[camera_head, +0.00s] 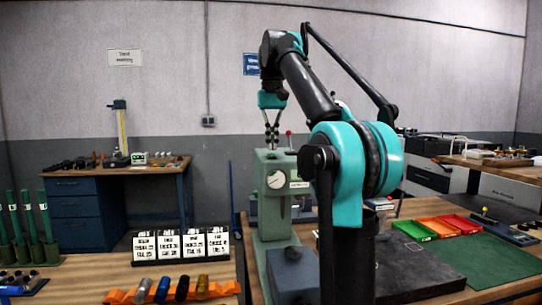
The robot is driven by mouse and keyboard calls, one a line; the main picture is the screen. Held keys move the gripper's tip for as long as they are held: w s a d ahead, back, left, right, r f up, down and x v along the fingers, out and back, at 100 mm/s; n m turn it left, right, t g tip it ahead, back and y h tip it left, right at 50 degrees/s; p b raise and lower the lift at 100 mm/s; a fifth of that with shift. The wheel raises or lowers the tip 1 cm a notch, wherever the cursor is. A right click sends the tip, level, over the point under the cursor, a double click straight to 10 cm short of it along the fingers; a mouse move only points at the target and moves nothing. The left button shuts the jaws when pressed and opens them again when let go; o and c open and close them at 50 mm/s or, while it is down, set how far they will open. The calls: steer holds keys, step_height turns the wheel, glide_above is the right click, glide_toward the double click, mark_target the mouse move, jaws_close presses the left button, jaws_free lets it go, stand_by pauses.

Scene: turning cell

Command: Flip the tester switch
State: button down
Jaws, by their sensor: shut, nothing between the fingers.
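The tester appears to be the green upright machine (264,207) in the middle, with a round white dial on its front. A small red-tipped lever (288,134) stands up at its top right; I cannot tell whether this is the switch, or make out another switch on the machine. My gripper (271,142) is shut and empty, pointing down at the top of the machine, left of the red-tipped lever. I cannot tell whether its fingertips touch the machine. My own arm hides the area to the machine's right.
A grey-blue box (292,274) sits before the machine. To the right are green, orange and red trays (437,227), a dark plate (415,267) and a green mat (490,255). An orange rack (120,297) with several cylinders is at the front left. A desk (70,208) stands behind.

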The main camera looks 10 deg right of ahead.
mark_target(272, 156)
steer(key=shift+r, duration=2.55)
steer(key=shift+s, duration=0.15)
